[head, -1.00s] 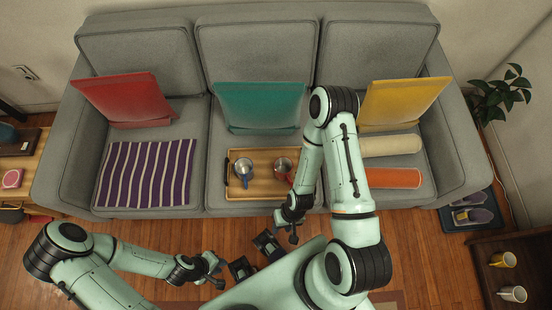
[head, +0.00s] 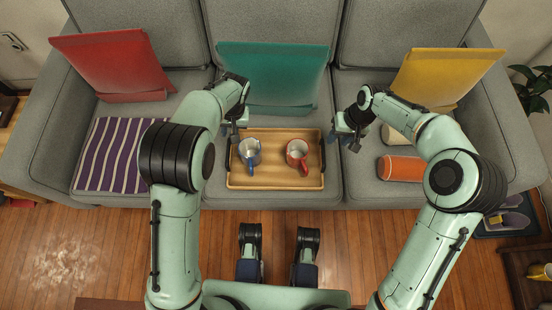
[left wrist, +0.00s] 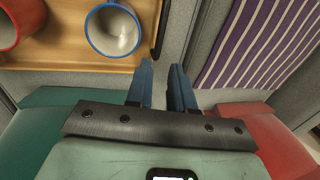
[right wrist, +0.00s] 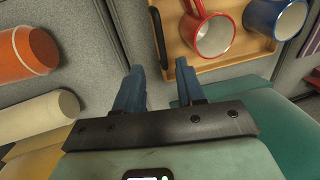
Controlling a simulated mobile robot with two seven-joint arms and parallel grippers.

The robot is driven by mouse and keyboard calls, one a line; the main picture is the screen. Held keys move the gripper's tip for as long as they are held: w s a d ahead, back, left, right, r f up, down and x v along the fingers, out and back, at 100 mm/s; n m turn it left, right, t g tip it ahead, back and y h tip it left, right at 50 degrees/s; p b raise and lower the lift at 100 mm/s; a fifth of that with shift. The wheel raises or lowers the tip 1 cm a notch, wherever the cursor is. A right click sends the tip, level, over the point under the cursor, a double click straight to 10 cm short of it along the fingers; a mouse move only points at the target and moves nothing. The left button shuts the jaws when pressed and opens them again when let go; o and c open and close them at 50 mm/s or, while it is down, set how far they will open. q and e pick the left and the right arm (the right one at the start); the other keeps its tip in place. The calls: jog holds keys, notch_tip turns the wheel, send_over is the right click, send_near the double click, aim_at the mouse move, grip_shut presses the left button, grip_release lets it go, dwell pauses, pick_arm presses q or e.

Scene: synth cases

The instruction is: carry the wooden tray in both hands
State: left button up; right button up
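The wooden tray (head: 275,182) lies flat on the middle sofa seat, with a dark handle at each short end. A blue mug (head: 250,152) and a red mug (head: 297,155) stand on it. My left gripper (head: 236,136) is at the tray's left end; in the left wrist view its fingers (left wrist: 162,66) are apart with nothing held, close to the handle's end. My right gripper (head: 349,138) is just right of the tray; in the right wrist view its fingers (right wrist: 156,66) are wide apart and empty, with the handle (right wrist: 157,35) beyond the gap.
A teal cushion (head: 272,75) stands behind the tray. A striped purple cloth (head: 108,155) lies on the left seat. An orange roll (head: 401,168) and a cream roll lie on the right seat, near my right arm. Red and yellow cushions lean at the sides.

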aim_at(228, 148)
pick_arm(q)
jog(key=shift+f, duration=0.1)
